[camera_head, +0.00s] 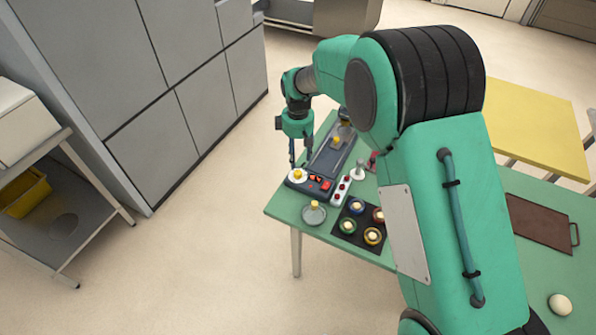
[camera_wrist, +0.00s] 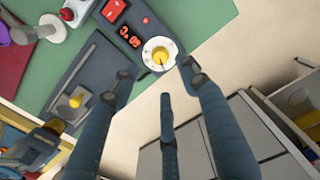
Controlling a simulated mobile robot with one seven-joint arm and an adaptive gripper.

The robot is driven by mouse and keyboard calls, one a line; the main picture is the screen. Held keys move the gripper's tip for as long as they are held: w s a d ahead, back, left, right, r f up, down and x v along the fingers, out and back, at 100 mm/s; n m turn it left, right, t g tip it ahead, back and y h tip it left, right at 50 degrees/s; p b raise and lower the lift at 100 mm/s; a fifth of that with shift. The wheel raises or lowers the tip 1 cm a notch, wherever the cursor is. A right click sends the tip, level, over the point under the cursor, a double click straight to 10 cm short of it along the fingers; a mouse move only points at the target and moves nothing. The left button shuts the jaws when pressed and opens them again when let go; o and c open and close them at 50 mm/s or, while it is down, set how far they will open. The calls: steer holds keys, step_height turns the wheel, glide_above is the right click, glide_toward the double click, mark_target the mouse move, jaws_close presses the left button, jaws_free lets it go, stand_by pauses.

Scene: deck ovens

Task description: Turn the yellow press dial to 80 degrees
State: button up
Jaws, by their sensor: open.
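The yellow press dial (camera_wrist: 159,57) sits on a round white marked plate at one end of the dark press (camera_wrist: 92,62). In the head view the dial (camera_head: 298,175) is at the press's near left corner. Red buttons and a red lit display (camera_wrist: 129,37) are beside it; I cannot read the display surely. My gripper (camera_wrist: 160,80) is open and empty, its three dark fingers spread around the dial in the wrist view. In the head view my gripper (camera_head: 299,160) points down just above the dial. I cannot tell whether any finger touches it.
A white strip with red buttons (camera_head: 341,189), a small dish with a yellow knob (camera_head: 314,213) and a dark mat with several coloured rings (camera_head: 347,241) are near the press on the green table (camera_head: 286,208). Grey cabinets (camera_head: 150,135) stand left. Open floor lies between.

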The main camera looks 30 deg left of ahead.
mark_target(298, 172)
step_height(298, 172, down, 8)
steer(key=shift+f+b, duration=0.2)
steer(key=shift+b, duration=0.45)
jaws_close()
